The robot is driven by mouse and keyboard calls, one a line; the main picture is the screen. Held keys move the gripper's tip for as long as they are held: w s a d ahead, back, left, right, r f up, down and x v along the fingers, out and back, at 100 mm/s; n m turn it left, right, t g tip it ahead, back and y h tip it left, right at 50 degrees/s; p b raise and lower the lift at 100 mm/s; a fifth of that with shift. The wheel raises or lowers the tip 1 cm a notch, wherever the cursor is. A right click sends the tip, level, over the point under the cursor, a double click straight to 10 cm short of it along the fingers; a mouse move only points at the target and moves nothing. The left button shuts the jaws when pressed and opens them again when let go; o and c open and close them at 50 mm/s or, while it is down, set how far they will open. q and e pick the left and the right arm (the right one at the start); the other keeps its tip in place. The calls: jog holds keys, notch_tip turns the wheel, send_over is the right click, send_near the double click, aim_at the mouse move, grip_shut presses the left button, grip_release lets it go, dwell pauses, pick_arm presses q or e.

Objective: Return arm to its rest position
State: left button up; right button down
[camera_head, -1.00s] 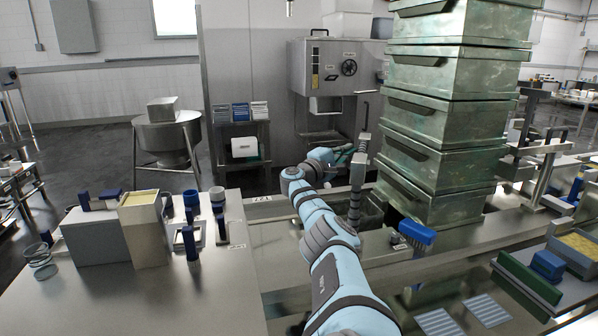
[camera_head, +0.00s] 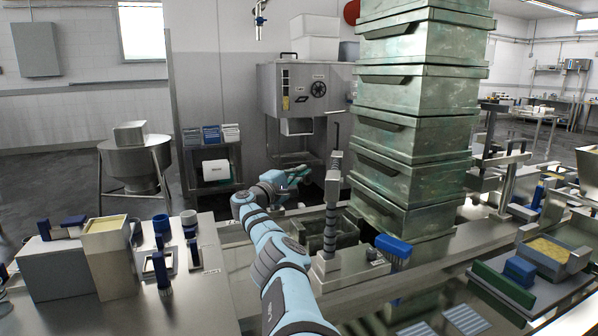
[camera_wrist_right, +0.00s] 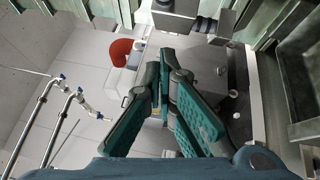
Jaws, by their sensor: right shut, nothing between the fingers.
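My right arm reaches forward from the bottom centre of the head view. Its teal right gripper (camera_head: 297,174) is up and away from the surfaces, in front of the grey wall machine. It is shut and empty. The right wrist view shows its closed fingers (camera_wrist_right: 170,62) with nothing between them. A metal press post with a ribbed lower part (camera_head: 331,215) stands just right of the gripper, with a visible gap in the picture. My left gripper is not in view.
A tall stack of green metal crates (camera_head: 408,135) stands right of the post. A dark open basin (camera_head: 318,228) lies behind the post base. A blue brush (camera_head: 393,247) lies on the bench edge. The left table (camera_head: 215,285) holds a cheese block (camera_head: 107,245) and tools.

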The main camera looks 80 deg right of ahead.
pick_arm(q)
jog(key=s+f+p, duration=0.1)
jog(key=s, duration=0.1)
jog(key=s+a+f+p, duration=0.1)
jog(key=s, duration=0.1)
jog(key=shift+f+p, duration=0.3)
jog(key=shift+p, duration=0.05)
pick_arm(e)
jog(key=w+a+f, duration=0.1)
jog(key=w+a, duration=0.4)
jog(key=w, duration=0.1)
jog(key=shift+w+a+f, duration=0.15)
jog(key=shift+a, duration=0.1)
